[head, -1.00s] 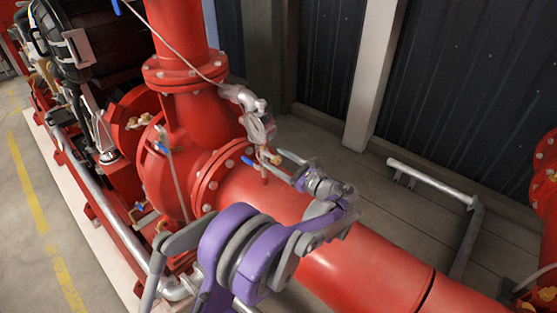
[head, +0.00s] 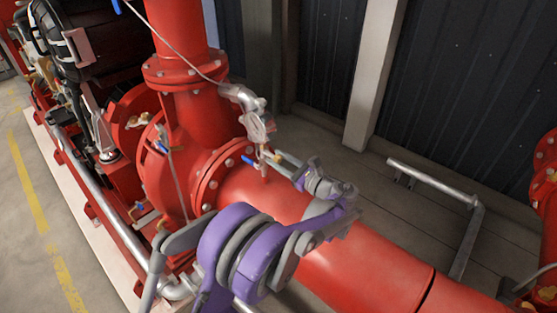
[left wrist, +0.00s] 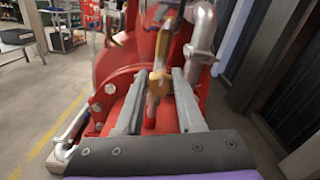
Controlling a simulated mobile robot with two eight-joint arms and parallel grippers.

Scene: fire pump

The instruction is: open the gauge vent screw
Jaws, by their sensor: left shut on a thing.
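The left gripper's two grey fingers (left wrist: 158,76) flank the brass piece in the left wrist view. My right gripper is not in view.
A blue-handled valve (head: 247,160) is close to the left of the fingertips. A silver pipe elbow (head: 241,95) is above the gauge. The large red pipe (head: 370,260) runs below my arm. A grey floor rail (head: 430,180) stands to the right, with open floor around it.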

